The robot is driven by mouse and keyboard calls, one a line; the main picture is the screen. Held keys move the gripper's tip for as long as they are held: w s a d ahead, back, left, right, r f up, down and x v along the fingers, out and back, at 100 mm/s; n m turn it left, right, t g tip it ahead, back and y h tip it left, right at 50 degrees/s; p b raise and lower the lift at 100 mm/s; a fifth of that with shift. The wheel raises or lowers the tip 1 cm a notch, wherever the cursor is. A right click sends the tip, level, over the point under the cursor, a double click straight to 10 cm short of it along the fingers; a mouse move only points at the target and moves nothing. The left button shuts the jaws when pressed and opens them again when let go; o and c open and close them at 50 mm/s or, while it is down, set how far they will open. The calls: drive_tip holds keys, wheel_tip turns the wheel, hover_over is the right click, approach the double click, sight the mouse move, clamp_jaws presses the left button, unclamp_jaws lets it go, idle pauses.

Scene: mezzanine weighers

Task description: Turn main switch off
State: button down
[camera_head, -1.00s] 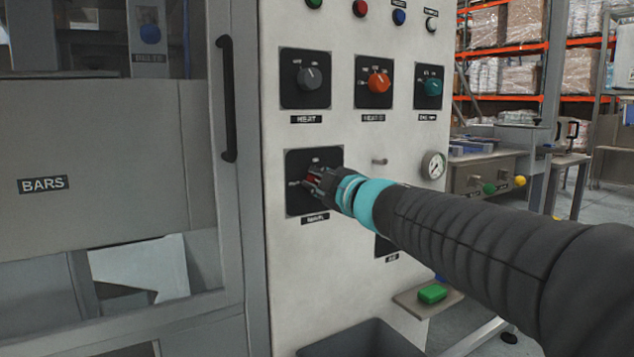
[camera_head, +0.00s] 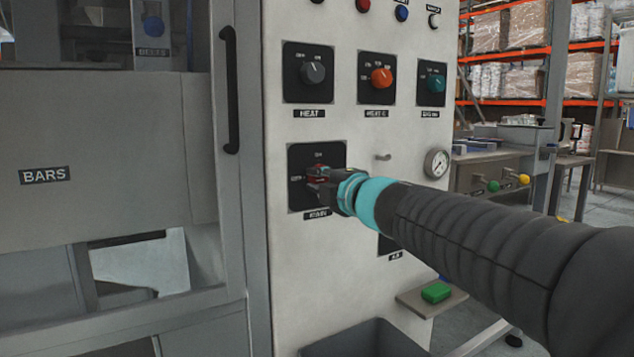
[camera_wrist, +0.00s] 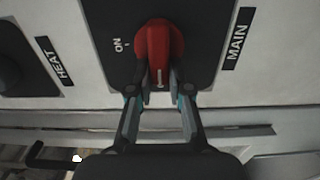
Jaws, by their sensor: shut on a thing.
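The main switch is a red knob (camera_head: 318,174) on a black plate (camera_head: 299,197), above the MAIN label (camera_head: 318,214) on the panel. In the wrist view the red knob (camera_wrist: 158,45) has a white line pointing down, toward my fingers, and ON is printed to its left. In the head view ON is above the knob and another marking is at its left. My gripper (camera_wrist: 160,90) is shut on the red knob, with one finger on each side of its lower end. The fingers hide the plate below the knob.
HEAT knob (camera_head: 312,72), an orange knob (camera_head: 381,78) and a teal knob (camera_head: 434,83) sit above. A small peg (camera_head: 382,157) and a gauge (camera_head: 436,163) are to the right. A black door handle (camera_head: 230,90) stands left. A shelf with a green block (camera_head: 436,293) juts out below.

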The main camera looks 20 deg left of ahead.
drive_tip(key=shift+f, duration=0.1)
drive_tip(key=c, duration=1.1)
unclamp_jaws()
drive_tip(key=v, duration=1.2)
